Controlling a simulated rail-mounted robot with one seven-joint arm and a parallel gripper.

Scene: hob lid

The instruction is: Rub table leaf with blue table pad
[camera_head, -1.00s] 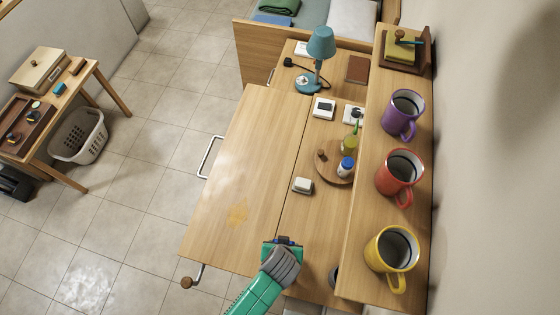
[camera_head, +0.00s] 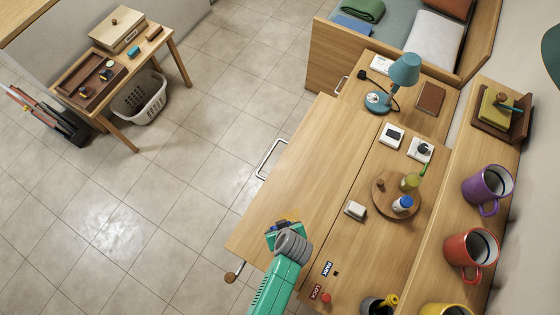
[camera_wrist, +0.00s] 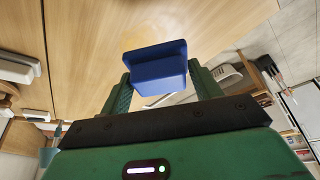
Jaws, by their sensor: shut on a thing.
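The table leaf (camera_head: 318,150) is the pale wooden panel on the left of the desk, with a white bar handle on its outer edge. My gripper (camera_head: 284,229) is over the near part of the leaf, pointing down. In the wrist view my gripper (camera_wrist: 158,78) is shut on the blue table pad (camera_wrist: 155,62), a blue block between the two green fingers. A yellow-orange patch (camera_head: 292,215) on the leaf shows just past my gripper, partly hidden by it. A faint yellowish tint shows beyond the pad in the wrist view. I cannot tell whether the pad touches the leaf.
Right of the leaf are a white block (camera_head: 355,210), a round wooden tray (camera_head: 385,208) with small bottles, and a teal lamp (camera_head: 404,70). Mugs such as the red mug (camera_head: 470,250) stand on the raised right shelf. Most of the leaf is clear.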

